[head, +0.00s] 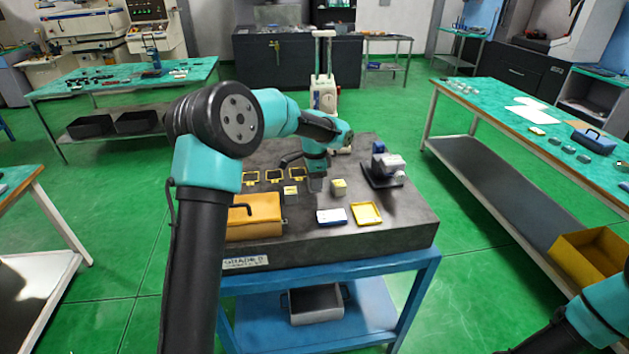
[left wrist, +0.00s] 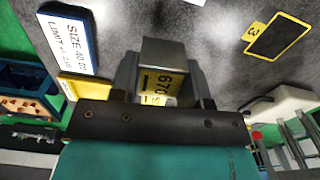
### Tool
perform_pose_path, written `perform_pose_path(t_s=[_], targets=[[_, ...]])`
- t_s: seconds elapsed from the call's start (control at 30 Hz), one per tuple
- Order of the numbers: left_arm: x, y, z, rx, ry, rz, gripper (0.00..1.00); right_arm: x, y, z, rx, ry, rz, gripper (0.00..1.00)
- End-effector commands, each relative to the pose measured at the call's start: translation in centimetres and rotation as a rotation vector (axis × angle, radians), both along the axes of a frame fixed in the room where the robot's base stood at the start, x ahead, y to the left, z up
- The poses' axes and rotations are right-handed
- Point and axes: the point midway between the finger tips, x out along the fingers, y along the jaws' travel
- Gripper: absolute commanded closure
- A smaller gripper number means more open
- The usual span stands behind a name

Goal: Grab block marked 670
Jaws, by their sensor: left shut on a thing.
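The block marked 670 (left wrist: 163,84) is a grey metal block with a yellow label, seen between my fingers in the left wrist view. My left gripper (left wrist: 163,80) is shut on it, one finger on each side. In the head view my left gripper (head: 316,184) points down over the dark stone table, and the held block is hard to make out there. Of my right arm only links show at the lower right of the head view; its gripper is out of view.
Two other yellow-labelled blocks (head: 339,188) and (head: 290,190) stand close by on the stone table (head: 400,232). A size-limit sign (head: 331,216) and yellow tray (head: 366,214) lie in front. Numbered black pads (head: 273,175) lie left, a yellow case (head: 252,215) front left, a grey device (head: 385,170) right.

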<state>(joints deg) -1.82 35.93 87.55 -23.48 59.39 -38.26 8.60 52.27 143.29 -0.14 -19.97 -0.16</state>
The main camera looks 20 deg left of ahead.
Motion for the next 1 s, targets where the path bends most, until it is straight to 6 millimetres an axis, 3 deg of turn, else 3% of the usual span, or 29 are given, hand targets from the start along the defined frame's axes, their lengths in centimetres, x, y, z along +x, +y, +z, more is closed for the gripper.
perform_pose_path(t_s=[0.6, 0.8, 1.0], targets=[[-10.8, -5.1, 1.2, 0.0, 0.0, -0.001, 0.86, 0.0, 0.0, 0.0, 0.0, 0.0, 0.0, 0.57], [-12.6, -6.0, 1.3, -0.001, -0.001, 0.0, 0.86, 0.0, 0.0, 0.0, 0.0, 0.0, 0.0, 0.57], [-12.9, -6.2, 1.3, -0.001, -0.001, 0.0, 0.86, 0.0, 0.0, 0.0, 0.0, 0.0, 0.0, 0.57]])
